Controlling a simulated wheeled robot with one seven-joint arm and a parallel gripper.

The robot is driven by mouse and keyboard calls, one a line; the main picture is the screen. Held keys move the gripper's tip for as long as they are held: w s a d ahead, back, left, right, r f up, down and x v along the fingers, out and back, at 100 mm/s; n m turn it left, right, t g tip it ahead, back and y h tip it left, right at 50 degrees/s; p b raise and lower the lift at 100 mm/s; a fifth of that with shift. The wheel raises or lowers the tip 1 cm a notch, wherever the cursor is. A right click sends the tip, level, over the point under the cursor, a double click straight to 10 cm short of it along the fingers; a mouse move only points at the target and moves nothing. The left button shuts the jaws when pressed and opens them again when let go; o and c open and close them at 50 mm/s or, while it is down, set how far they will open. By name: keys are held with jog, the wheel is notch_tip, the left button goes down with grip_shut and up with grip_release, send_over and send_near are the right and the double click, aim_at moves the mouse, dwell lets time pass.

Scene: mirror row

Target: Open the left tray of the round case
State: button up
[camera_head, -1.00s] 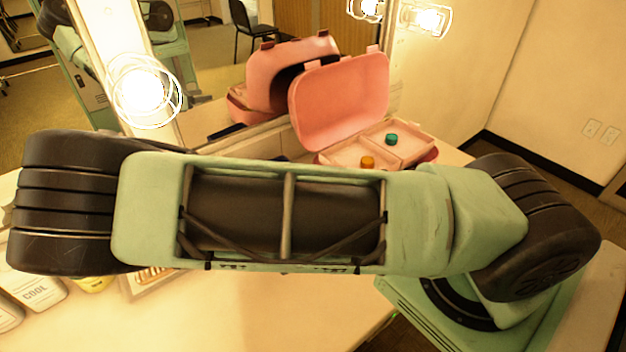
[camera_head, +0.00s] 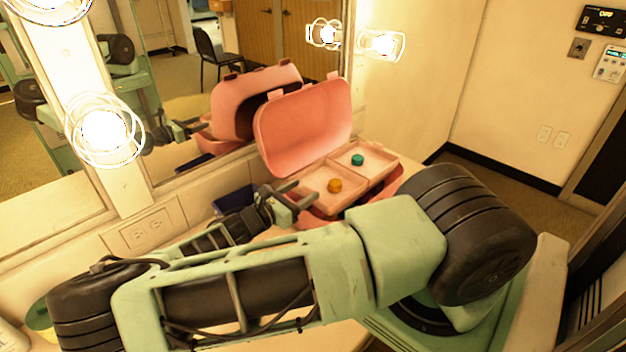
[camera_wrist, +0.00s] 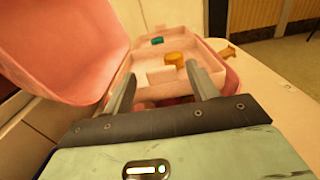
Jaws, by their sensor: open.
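The round case is pink, with its lid (camera_head: 305,130) raised at the back, beside the mirror. Two pale pink trays lie side by side in its top. The left tray (camera_head: 318,188) bears an orange knob (camera_head: 335,185); the right tray (camera_head: 378,172) bears a teal knob (camera_head: 358,159). My gripper (camera_head: 308,189) is open and empty at the left edge of the left tray. In the wrist view my gripper (camera_wrist: 160,74) points at the left tray; the orange knob (camera_wrist: 174,59) shows beyond the fingertips, apart from them, and the teal knob (camera_wrist: 157,40) is farther off.
The mirror behind shows a reflected case and arm. A lit bulb (camera_head: 104,130) stands at the left on the mirror frame, others at the top. A dark blue box (camera_head: 232,200) is just left of my gripper. My forearm hides much of the counter.

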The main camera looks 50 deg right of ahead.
aim_at(307, 188)
jog(key=shift+s+d+p, duration=0.15)
jog(key=shift+d+p, duration=0.4)
jog(key=shift+d, duration=1.9)
